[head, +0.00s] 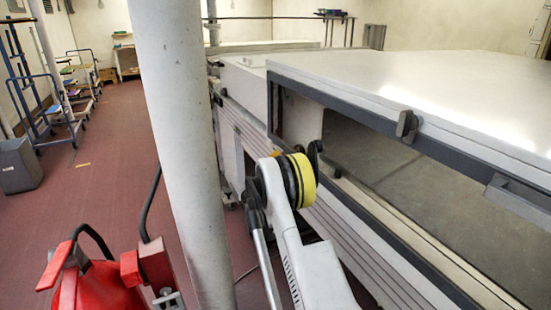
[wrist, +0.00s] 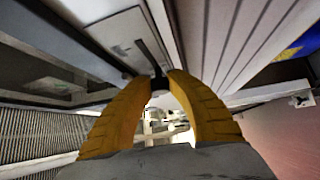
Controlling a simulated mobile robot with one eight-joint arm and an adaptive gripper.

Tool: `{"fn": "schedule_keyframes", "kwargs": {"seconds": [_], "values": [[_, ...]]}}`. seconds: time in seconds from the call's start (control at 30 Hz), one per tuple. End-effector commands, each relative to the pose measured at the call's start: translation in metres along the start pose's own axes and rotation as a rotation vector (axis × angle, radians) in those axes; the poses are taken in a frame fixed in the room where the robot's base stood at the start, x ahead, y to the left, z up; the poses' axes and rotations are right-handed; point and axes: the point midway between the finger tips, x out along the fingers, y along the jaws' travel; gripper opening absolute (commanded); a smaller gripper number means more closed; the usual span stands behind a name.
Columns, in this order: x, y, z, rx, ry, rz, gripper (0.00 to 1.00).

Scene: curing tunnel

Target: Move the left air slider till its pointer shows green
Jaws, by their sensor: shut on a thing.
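My gripper (wrist: 160,78) shows in the wrist view with its two yellow fingers closed in at the tips on a small dark piece, seemingly the air slider's handle (wrist: 157,66). A dark strip runs from the fingertips across a pale grey plate (wrist: 112,38) on the machine's side. The fingertips partly hide the held piece. I cannot make out a pointer or a green mark in either view. In the head view my arm reaches to the machine's side, and the gripper's fingers are hidden.
The long pale curing tunnel (head: 400,80) has a dark-edged opening along its side. A white column (head: 180,130) stands close on the left of my arm. Red equipment (head: 100,285) stands at the lower left. Trolleys (head: 40,95) line the far left, with clear floor (head: 110,150) between.

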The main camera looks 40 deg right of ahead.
Motion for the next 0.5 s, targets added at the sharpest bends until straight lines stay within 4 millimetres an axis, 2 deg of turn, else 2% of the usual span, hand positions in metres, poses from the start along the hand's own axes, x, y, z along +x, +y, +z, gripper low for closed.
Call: {"fn": "schedule_keyframes", "kwargs": {"seconds": [0.1,0.37,0.4,0.5], "values": [[-0.0119,0.0027,0.0122,0.0,0.0,0.0,0.0],[-0.0131,0.0029,0.013,0.0,0.0,0.0,0.0],[-0.0131,0.0029,0.0129,0.0,0.0,0.0,0.28],[-0.0131,0.0029,0.0128,0.0,0.0,0.0,0.31]]}}
